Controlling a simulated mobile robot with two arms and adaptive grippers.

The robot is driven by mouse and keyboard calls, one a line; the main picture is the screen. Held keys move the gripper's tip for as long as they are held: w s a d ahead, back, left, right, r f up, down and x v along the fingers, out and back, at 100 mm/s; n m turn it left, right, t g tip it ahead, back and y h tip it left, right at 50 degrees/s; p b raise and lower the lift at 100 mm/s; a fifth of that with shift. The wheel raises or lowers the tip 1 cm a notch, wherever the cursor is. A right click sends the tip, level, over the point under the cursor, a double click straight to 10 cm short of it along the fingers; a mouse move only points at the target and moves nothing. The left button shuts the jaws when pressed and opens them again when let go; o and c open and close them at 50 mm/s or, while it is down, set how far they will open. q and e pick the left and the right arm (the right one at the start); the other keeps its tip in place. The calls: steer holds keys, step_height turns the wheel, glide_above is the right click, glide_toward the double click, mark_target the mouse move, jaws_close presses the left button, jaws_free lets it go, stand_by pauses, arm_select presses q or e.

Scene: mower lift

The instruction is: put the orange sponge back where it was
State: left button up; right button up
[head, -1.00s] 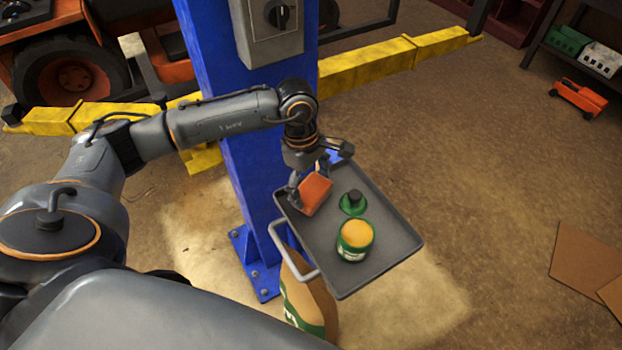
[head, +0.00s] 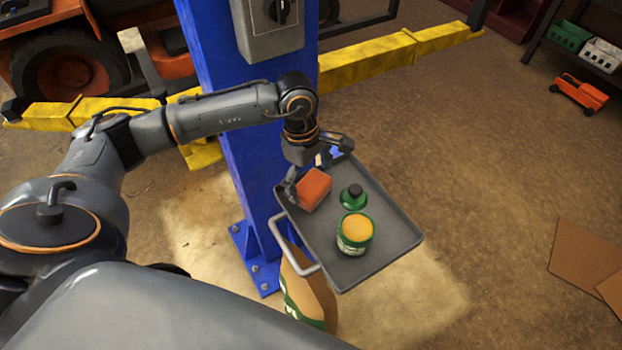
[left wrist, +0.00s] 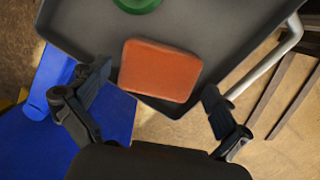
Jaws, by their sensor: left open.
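The orange sponge (head: 314,188) lies on the dark grey tray (head: 387,212), at the tray's corner by the blue post. In the left wrist view the sponge (left wrist: 160,70) is a rounded orange block between the spread fingers, with a gap on either side. My left gripper (head: 313,180) is open at the sponge; in the left wrist view the fingers (left wrist: 152,103) stand wide apart. The tray (left wrist: 215,25) fills the upper part of that view. My right gripper is not in view.
A green-and-cream tin (head: 354,245) with a yellow top and a green lid with a black knob (head: 353,196) stand on the tray. The blue post (head: 235,130) rises beside it. A yellow lift arm (head: 370,65) crosses behind. A bag (head: 305,290) hangs below the tray's handle.

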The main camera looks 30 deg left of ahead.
mark_target(304, 179)
arm_select(q)
step_height(304, 179, up, 12)
steer(key=a+b, duration=0.1)
steer(key=b, duration=0.2)
steer(key=shift+w+a+f, duration=0.15)
steer(key=shift+a+f, duration=0.05)
steer(key=shift+a, duration=0.2)
